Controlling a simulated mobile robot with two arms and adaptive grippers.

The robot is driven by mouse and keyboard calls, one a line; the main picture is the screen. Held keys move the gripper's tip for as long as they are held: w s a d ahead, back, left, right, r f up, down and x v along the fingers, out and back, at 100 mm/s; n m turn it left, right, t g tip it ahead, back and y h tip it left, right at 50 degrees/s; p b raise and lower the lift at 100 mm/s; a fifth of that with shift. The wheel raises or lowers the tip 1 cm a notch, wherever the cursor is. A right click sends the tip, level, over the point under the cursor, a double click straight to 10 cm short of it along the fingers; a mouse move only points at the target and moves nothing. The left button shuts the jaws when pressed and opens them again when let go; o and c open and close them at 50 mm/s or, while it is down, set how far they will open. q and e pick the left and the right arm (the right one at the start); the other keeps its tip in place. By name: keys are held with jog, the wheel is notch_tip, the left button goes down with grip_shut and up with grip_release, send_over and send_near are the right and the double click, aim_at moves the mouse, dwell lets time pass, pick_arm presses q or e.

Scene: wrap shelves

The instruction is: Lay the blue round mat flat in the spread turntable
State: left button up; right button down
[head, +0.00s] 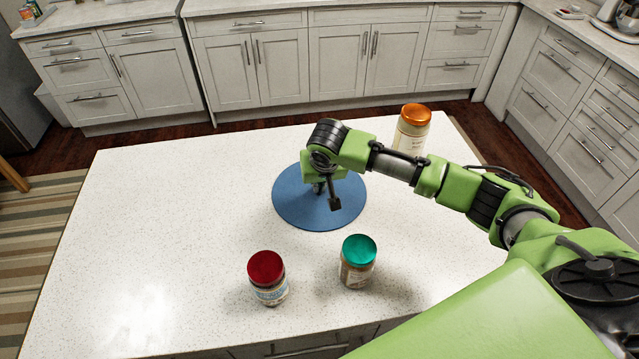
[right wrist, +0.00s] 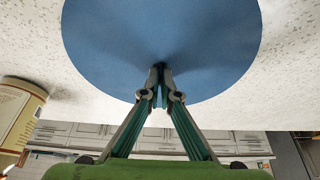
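The blue round mat (head: 290,208) appears flat near the middle of the white counter; it also fills the top of the right wrist view (right wrist: 110,40). I cannot tell whether it touches the counter. My right gripper (head: 320,188) points down over the mat's middle. In the right wrist view its fingertips (right wrist: 160,72) are drawn together against the mat; whether they pinch any of it is unclear. No separate turntable can be made out. My left gripper is not in view.
The counter's left side is clear. Cabinets (head: 290,60) line the back.

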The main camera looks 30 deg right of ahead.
jog(key=shift+f, duration=0.15)
jog(key=c, duration=2.3)
grip_release()
